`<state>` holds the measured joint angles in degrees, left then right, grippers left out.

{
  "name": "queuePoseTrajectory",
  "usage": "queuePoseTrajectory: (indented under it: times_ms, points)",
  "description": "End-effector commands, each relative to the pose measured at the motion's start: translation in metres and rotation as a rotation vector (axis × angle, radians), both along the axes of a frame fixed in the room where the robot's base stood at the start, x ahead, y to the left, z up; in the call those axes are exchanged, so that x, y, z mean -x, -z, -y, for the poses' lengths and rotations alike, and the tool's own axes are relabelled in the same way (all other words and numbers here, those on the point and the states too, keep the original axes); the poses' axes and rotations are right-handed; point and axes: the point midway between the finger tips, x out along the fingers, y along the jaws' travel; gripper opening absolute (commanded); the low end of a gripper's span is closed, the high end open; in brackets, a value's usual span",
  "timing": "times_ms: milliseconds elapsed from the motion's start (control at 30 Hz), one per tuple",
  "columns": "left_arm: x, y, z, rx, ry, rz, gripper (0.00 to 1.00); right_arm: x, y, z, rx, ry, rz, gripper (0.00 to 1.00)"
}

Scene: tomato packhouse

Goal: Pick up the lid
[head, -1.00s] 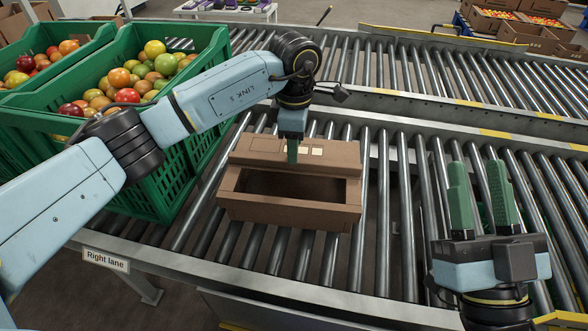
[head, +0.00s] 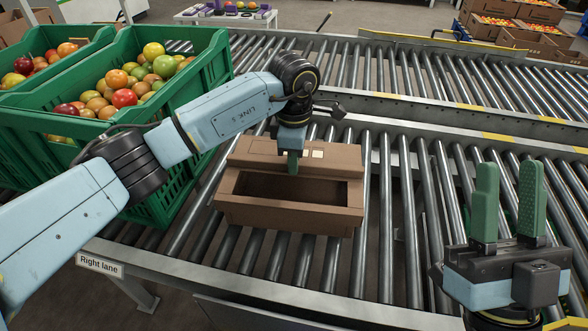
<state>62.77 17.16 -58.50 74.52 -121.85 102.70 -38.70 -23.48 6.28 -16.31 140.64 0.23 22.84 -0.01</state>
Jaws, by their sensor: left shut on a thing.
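A brown cardboard piece, seemingly the lid (head: 250,151), lies at the back of an open brown carton (head: 285,218) on the near roller conveyor. It has small pale labels on it. The carton's dark opening faces up towards me. My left gripper (head: 292,164) points down and is shut on the cardboard at the lid's middle; its fingertips are partly hidden. I cannot tell whether the lid is clear of the carton. My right gripper (head: 510,205) is open and empty, fingers pointing up, over the rollers at the right.
Green crates (head: 165,125) of tomatoes stand at the left, close to my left arm. Bare rollers (head: 405,215) lie right of the carton. A "Right lane" sign (head: 99,265) hangs on the near rail. A second conveyor (head: 430,75) runs behind. Tomato cartons (head: 530,38) stand far right.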

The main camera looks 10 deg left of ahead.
Motion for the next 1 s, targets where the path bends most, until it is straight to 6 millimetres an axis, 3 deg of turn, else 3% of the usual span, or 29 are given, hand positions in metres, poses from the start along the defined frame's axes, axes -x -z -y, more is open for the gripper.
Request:
queuePoseTrajectory:
  times_ms: [467,667,1000]
  points:
    - [0.0,-0.008,0.0,0.0,0.0,0.001,0.0,-0.003,-0.001,-0.001,0.007,0.0,-0.023,0.36]
    - [0.0,-0.028,0.0,-0.001,0.0,0.002,0.0,-0.013,0.004,-0.004,0.042,-0.002,-0.142,0.36]
    - [-0.001,-0.079,0.0,-0.001,0.0,0.002,0.0,-0.034,0.028,-0.008,0.129,-0.001,-0.43,0.36]
